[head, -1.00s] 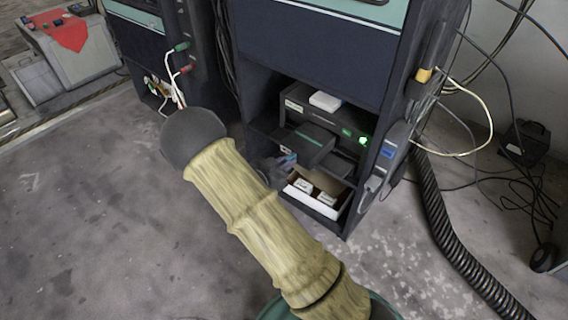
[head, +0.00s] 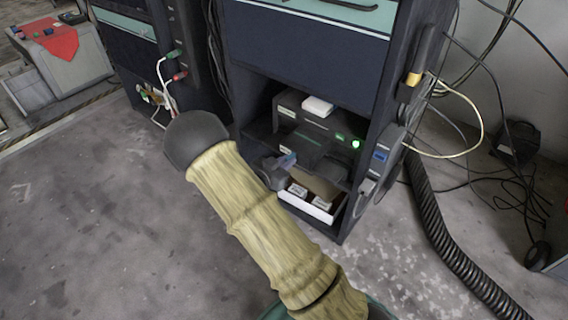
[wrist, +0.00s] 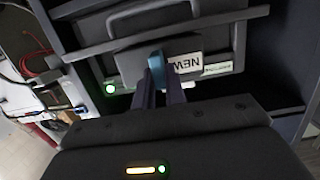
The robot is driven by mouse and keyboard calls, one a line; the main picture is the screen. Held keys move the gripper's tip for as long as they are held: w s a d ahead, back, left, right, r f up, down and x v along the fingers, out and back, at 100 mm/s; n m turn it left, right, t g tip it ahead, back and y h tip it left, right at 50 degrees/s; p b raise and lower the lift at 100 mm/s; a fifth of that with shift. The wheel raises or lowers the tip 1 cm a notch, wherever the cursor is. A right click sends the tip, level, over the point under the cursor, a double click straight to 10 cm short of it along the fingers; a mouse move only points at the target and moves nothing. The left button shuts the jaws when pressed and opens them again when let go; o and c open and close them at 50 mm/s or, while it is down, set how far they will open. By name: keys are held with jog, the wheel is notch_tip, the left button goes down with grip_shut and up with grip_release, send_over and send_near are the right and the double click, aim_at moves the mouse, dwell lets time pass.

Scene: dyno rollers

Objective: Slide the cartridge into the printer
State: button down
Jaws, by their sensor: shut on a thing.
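The printer (head: 318,125) is a dark box on a shelf in the cabinet, with a green light on its front. It also shows in the wrist view (wrist: 220,70), with a green light at left. The cartridge (wrist: 187,65) is dark, with a blue tab and a white "NEW" label that appears upside down. My gripper (wrist: 160,82) is shut on the blue tab, holding the cartridge against or just in front of the printer's front; I cannot tell how far in it is. In the head view my gripper (head: 280,165) is small and partly hidden by my arm.
A white open carton (head: 322,207) with small white-labelled boxes stands on the shelf below the printer. A white block (head: 318,106) lies on top of the printer. The cabinet's side walls close in around the shelf. Cables and a black hose (head: 440,225) lie at right.

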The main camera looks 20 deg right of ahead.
aim_at(314, 136)
jog(key=shift+w+d+r+x, duration=0.1)
jog(key=shift+r+x, duration=0.4)
jog(key=shift+x, duration=2.05)
jog(key=shift+w+d+r+x, duration=0.1)
jog(key=shift+r+x, duration=0.4)
jog(key=shift+x, duration=2)
jog(key=shift+r+x, duration=0.45)
jog(key=shift+x, duration=2.1)
jog(key=c, duration=1.4)
grip_release()
jog(key=shift+o, duration=0.2)
jog(key=shift+a, duration=0.1)
jog(key=p+v, duration=0.4)
jog(key=v, duration=1.3)
jog(key=shift+s, duration=0.2)
jog(key=shift+r, duration=0.15)
